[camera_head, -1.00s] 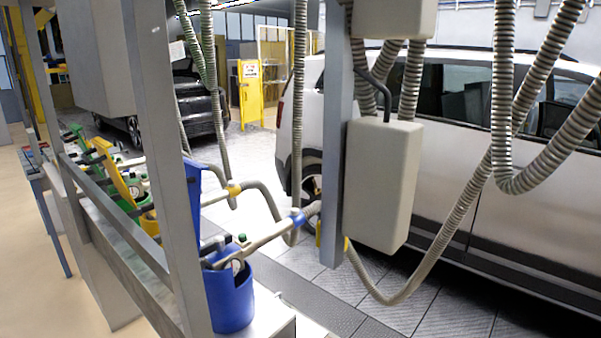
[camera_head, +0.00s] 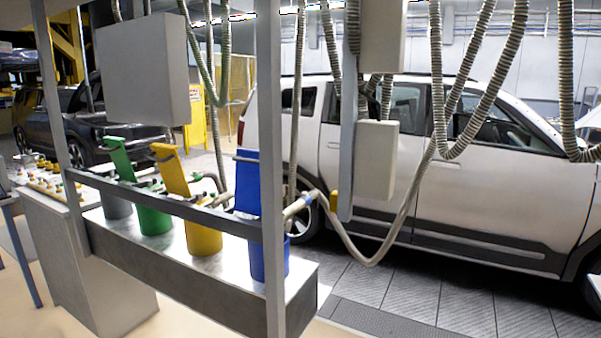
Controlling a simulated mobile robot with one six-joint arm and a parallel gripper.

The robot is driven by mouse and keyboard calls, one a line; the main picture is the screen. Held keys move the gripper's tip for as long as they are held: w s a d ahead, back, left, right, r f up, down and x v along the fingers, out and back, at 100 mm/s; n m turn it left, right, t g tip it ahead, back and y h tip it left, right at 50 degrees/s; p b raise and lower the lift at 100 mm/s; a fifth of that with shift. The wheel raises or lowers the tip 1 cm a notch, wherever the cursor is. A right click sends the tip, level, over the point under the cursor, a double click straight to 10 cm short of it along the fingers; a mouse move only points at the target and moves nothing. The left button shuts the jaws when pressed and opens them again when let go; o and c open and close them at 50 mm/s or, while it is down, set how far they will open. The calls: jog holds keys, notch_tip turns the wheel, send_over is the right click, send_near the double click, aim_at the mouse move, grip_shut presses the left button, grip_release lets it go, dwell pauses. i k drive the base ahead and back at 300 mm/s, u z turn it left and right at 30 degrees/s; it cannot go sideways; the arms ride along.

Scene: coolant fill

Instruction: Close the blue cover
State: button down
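The blue cover (camera_head: 246,180) stands upright, raised above the blue holder (camera_head: 270,262) at the right end of the bench. A grey metal post passes in front of both and hides part of them. A hose fitting with a blue ring (camera_head: 307,199) reaches out of the blue holder to the right. My gripper is not in view.
Yellow (camera_head: 205,240) and green (camera_head: 154,220) holders with raised covers stand left of the blue one. A grey rail (camera_head: 165,203) crosses in front. Hoses and grey boxes (camera_head: 376,160) hang behind, before a white car (camera_head: 470,205). Floor is clear at front right.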

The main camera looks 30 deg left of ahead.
aim_at(247, 199)
jog(key=z, duration=0.2)
jog(key=k, duration=0.3)
jog(key=u, duration=1.45)
jog(key=i, duration=0.9)
jog(key=u, duration=0.05)
